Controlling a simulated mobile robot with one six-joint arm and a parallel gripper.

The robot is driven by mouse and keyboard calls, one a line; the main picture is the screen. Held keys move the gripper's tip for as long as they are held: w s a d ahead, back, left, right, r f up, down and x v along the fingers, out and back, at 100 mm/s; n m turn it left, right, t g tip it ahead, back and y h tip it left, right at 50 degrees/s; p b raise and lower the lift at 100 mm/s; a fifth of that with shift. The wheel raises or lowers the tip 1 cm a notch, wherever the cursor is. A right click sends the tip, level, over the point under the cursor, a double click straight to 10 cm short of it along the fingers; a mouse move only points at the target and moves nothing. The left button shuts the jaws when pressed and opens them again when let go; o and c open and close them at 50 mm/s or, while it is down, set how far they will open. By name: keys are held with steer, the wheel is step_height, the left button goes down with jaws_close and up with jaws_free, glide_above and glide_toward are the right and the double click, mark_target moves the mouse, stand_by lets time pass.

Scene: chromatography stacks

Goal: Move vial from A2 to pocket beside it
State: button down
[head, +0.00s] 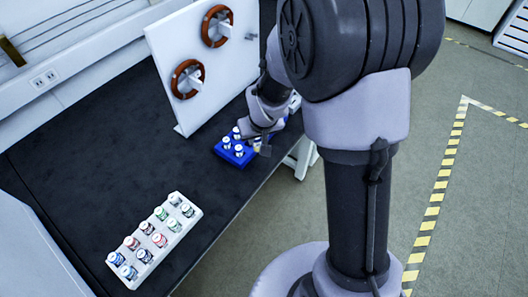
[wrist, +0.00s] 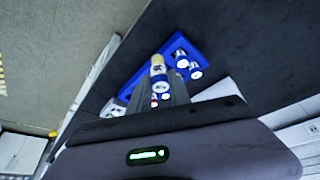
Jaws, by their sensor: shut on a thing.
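A blue rack (head: 222,154) stands near the table's front edge, below the white upright panel, with several white-capped vials (head: 238,150) in it. The rack also shows in the wrist view (wrist: 203,49), with vials (wrist: 196,73) on its right side. My wrist hides part of the rack in the head view. No pocket labels such as A2 are readable.
A white rack (head: 198,213) with several coloured-label vials lies at the front left of the black table (head: 95,140). The white panel (head: 190,55) with two brown rings stands behind the blue rack. The table between the racks is clear.

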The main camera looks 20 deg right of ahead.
steer(key=w+f+b, duration=0.3)
steer(key=w+f, duration=0.3)
steer(key=w, duration=0.2)
steer(key=shift+w+a+f+b, duration=0.2)
steer(key=shift+w+b, duration=0.1)
steer(key=shift+b, duration=0.1)
steer(key=shift+b, duration=0.3)
stand_by(0.4)
steer(key=shift+f+b, duration=1)
steer(key=shift+f, duration=0.15)
steer(key=shift+f+b, duration=0.5)
steer(key=shift+b, duration=0.05)
steer(key=c, duration=0.7)
jaws_free()
